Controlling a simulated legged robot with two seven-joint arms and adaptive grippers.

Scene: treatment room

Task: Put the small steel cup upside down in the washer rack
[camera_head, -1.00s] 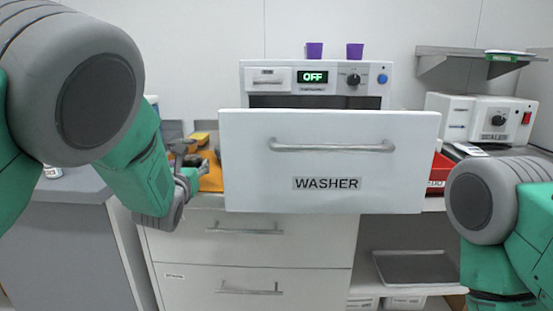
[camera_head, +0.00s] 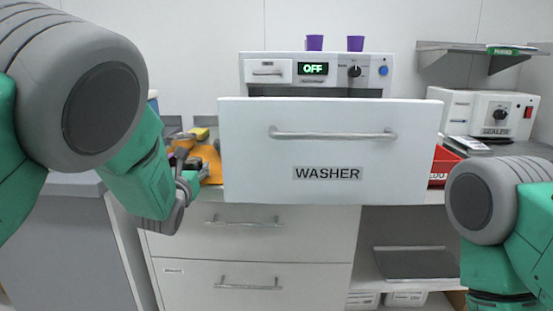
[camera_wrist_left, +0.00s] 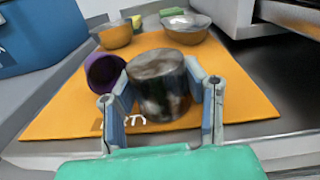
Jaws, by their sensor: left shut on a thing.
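The small steel cup (camera_wrist_left: 158,80) is a dull grey metal cylinder between the fingers of my left gripper (camera_wrist_left: 162,100) in the left wrist view. The gripper is shut on it, over the orange mat (camera_wrist_left: 240,95). I cannot tell whether the cup touches the mat or which end is open. In the head view my left gripper (camera_head: 193,168) is left of the washer's pulled-out front (camera_head: 330,150), and the cup is not clear there. The washer rack is hidden behind that front panel. My right arm shows at the right, but its gripper is out of view.
A purple cup (camera_wrist_left: 104,73) lies tipped beside the left finger. Two steel bowls (camera_wrist_left: 116,36) (camera_wrist_left: 184,30) stand behind on the mat. Two purple cups (camera_head: 314,43) (camera_head: 355,44) stand on the washer top. A red bin (camera_head: 444,162) and the sealer (camera_head: 492,115) are at the right.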

